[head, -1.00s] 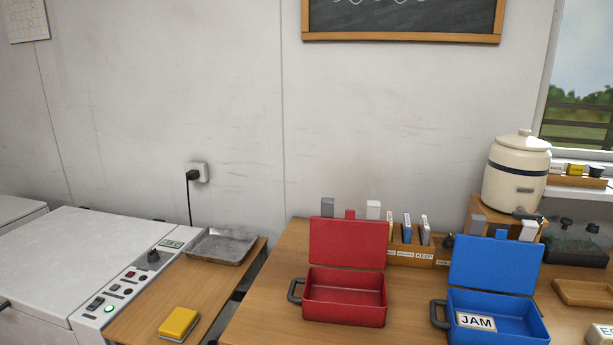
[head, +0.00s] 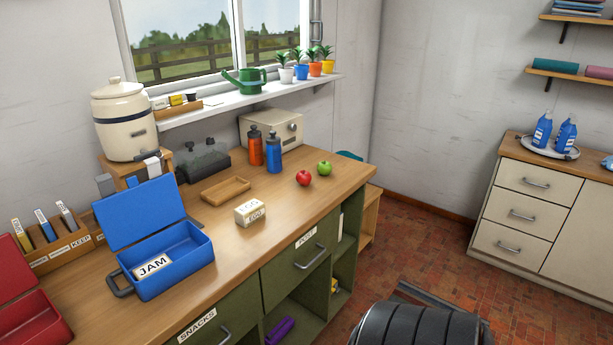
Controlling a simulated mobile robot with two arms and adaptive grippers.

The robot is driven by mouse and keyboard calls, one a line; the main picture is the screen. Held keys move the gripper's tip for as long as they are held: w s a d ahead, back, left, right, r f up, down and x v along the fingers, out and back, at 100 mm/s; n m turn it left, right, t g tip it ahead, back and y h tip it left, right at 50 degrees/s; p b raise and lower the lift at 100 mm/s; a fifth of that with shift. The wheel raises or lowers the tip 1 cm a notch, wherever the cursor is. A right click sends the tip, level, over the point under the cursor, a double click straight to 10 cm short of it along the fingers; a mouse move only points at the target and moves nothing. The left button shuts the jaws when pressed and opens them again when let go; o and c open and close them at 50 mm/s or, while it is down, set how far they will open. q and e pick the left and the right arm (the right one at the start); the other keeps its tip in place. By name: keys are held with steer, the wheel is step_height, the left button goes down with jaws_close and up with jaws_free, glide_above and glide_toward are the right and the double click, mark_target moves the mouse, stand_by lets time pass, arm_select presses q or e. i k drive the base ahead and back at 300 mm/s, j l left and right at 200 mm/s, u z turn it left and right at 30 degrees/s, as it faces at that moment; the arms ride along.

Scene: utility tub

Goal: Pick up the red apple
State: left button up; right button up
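The red apple (head: 303,178) sits on the wooden counter (head: 228,262) near its right end, in the head view. A green apple (head: 324,168) stands just to its right and slightly farther back. The red apple is in plain sight with nothing in front of it. Neither of my grippers is in the picture.
An orange bottle (head: 255,147) and a blue bottle (head: 273,152) stand behind and left of the red apple. A small labelled box (head: 250,213), a wooden tray (head: 225,191) and an open blue lunchbox (head: 172,262) lie farther left. Counter around the apples' front is clear.

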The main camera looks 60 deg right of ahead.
mark_target(304, 178)
steer(key=z, duration=1.95)
steer(key=i+l, duration=0.15)
steer(key=l, duration=0.15)
steer(key=i+l, duration=0.1)
steer(key=l, duration=0.2)
